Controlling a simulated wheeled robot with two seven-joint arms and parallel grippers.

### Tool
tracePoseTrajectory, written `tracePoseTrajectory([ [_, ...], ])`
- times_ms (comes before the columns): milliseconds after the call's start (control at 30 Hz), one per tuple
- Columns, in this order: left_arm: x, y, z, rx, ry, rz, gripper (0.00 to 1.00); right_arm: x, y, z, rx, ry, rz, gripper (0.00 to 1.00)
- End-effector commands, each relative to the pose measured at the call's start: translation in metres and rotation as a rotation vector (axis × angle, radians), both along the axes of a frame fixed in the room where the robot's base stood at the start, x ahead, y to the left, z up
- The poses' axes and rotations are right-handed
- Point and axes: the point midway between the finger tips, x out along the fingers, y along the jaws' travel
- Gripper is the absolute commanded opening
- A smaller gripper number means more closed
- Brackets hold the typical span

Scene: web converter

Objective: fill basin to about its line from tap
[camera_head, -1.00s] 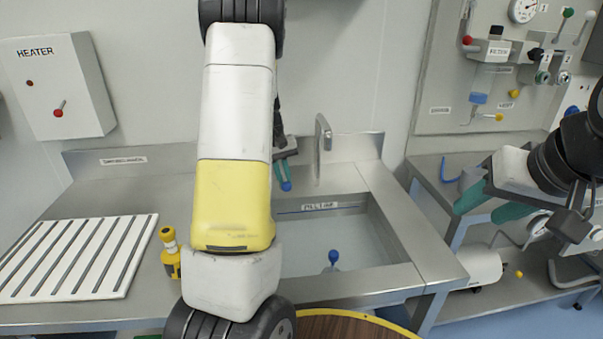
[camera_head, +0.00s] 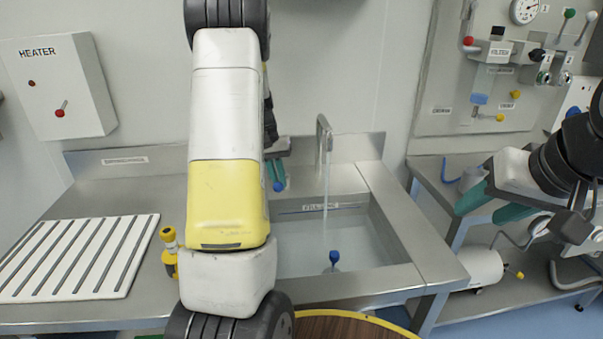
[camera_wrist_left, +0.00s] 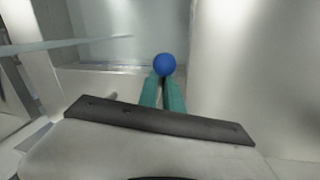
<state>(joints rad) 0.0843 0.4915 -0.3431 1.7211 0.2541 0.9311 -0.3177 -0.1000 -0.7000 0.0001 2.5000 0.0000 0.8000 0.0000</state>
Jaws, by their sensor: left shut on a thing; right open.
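The basin (camera_head: 400,278) is a steel sink set in the counter, with a dark fill line and a label (camera_head: 320,206) on its back wall. The tap (camera_head: 322,135) stands behind it, and a thin stream of water falls from its spout into the basin. Clear water (camera_head: 345,240) shows in the basin; its exact level against the line is hard to tell. My left gripper (camera_head: 277,178) is shut on a blue ball-ended knob (camera_head: 277,187) left of the tap; the knob also shows in the left wrist view (camera_wrist_left: 164,64). My right gripper (camera_head: 482,205) is open and empty at the right.
A blue-topped piece (camera_head: 334,257) stands in the basin. A heater box (camera_head: 65,85) is on the wall.

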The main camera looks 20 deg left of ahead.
Motion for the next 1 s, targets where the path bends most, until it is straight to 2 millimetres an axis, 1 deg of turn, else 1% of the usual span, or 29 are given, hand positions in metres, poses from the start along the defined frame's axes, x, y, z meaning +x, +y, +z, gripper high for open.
tracePoseTrajectory([
  [33,-0.007,0.004,-0.005,-0.008,0.021,-0.057,0.00,0.000,0.000,0.000,0.000,0.000,0.000,0.48],
  [200,-0.008,0.015,-0.005,-0.008,0.022,-0.208,0.00,0.000,0.000,0.000,0.000,0.000,0.000,0.48],
  [300,-0.008,0.017,-0.005,-0.008,0.022,-0.237,0.00,0.000,0.000,0.000,0.000,0.000,0.000,0.48],
  [533,-0.008,0.018,-0.005,-0.007,0.023,-0.236,0.00,0.000,0.000,0.000,0.000,0.000,0.000,0.48],
  [567,-0.008,0.018,-0.005,-0.007,0.023,-0.236,0.12,0.000,0.000,0.000,0.000,0.000,0.000,0.48],
  [600,-0.008,0.018,-0.005,-0.006,0.023,-0.236,0.20,0.000,0.000,0.000,0.000,0.000,0.000,0.48],
  [667,-0.008,0.018,-0.005,-0.006,0.024,-0.235,0.31,0.000,0.000,0.000,0.000,0.000,0.000,0.48],
  [1000,-0.005,0.019,0.000,-0.003,0.013,-0.232,0.32,0.000,0.000,0.000,0.000,0.000,0.000,0.48],
])
